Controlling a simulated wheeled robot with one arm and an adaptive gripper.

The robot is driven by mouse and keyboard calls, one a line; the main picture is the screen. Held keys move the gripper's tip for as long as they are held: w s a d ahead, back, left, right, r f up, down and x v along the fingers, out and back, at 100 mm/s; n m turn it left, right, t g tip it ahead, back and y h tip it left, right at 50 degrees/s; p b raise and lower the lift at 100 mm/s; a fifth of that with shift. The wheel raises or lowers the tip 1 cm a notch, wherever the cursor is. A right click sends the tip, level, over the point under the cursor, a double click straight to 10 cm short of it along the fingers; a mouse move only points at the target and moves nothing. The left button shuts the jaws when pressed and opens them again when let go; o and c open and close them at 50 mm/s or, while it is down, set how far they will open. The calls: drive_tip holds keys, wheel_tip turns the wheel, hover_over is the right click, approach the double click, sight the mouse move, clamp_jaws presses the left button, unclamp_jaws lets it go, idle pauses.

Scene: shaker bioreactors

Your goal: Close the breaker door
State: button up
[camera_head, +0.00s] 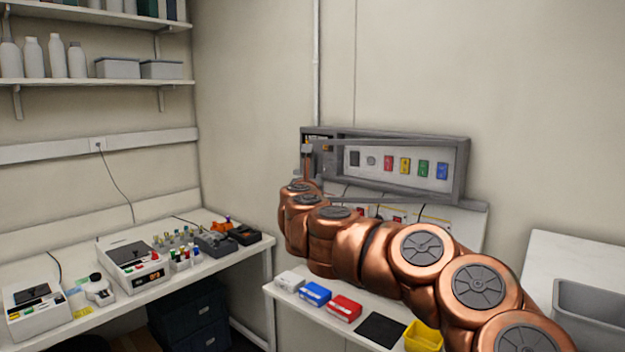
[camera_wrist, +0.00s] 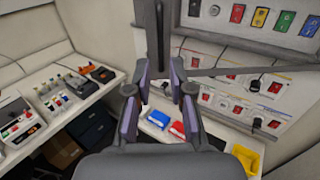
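The grey breaker box (camera_head: 466,172) is mounted on the wall in the head view, with a row of coloured switches inside. A slim grey bar, apparently the edge of its door (camera_head: 390,141), runs across the box front from its right side toward my gripper. How far the door stands from the box is hard to tell. In the wrist view a grey frame strip (camera_wrist: 265,70) crosses to the right. A dark upright bar (camera_wrist: 160,30), apparently the door handle, stands just beyond my gripper (camera_wrist: 160,82). My fingers are apart with an empty gap; contact with the bar is unclear.
Below the box are a panel of red switches (camera_wrist: 262,104) and a shelf with blue (camera_head: 315,293) and red (camera_head: 344,308) boxes and a yellow bin (camera_head: 423,337). A bench (camera_head: 80,335) with instruments stands left. A grey tub (camera_head: 590,308) is at right.

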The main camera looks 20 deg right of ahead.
drive_tip(key=shift+v, duration=1.05)
drive_tip(key=shift+w, duration=0.1)
